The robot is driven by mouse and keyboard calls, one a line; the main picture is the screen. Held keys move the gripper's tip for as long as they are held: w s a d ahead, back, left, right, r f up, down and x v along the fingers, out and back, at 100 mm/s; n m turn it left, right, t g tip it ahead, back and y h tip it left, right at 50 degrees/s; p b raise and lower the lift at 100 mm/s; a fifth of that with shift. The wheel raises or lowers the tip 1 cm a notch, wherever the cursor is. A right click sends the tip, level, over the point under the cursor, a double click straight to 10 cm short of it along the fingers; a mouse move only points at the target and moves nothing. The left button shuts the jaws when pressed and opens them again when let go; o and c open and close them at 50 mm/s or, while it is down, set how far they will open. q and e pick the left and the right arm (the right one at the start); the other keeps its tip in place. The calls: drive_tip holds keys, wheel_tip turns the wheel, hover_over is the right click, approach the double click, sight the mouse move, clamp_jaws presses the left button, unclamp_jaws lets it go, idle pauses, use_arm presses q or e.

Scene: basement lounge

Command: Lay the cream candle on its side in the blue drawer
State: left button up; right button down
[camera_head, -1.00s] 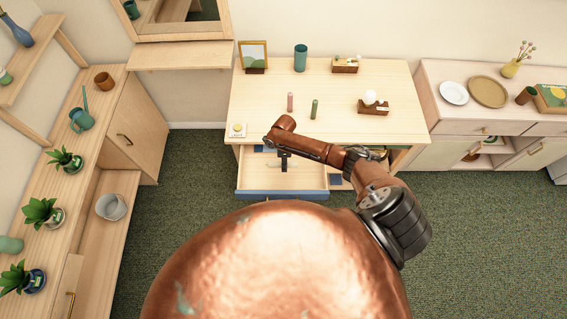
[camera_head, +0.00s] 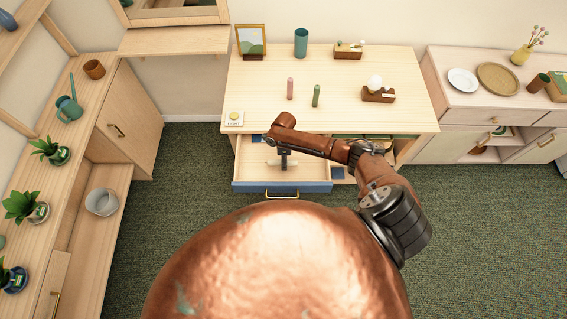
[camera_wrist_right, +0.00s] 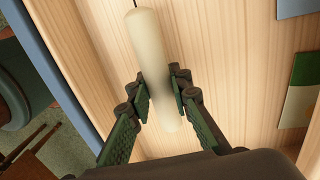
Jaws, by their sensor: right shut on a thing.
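The blue drawer (camera_head: 250,187) under the desk is pulled open; its pale wooden floor also shows in the right wrist view (camera_wrist_right: 218,60). The cream candle (camera_wrist_right: 148,35) lies lengthwise between the fingers of my right gripper (camera_wrist_right: 163,97), with its wick end pointing to the top of the wrist view. I cannot tell whether the candle touches the drawer floor. My left gripper is not in view.
On the desk (camera_head: 350,115) above stand a pink candle (camera_head: 290,88), a green candle (camera_head: 316,96) and a tape dispenser (camera_head: 378,94). A blue card (camera_wrist_right: 297,8) and a green-and-cream card (camera_wrist_right: 302,88) lie right of the candle. The drawer front has a yellow handle (camera_head: 282,196).

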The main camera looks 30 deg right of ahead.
drive_tip(key=shift+f, duration=0.35)
drive_tip(key=c, duration=1.7)
unclamp_jaws()
drive_tip(key=shift+r, duration=0.1)
drive_tip(key=r, duration=0.4)
drive_tip(key=w+r, duration=0.1)
drive_tip(key=r, duration=0.2)
drive_tip(key=d+r, duration=0.1)
drive_tip(key=r, duration=0.3)
drive_tip(key=shift+w+r, duration=0.35)
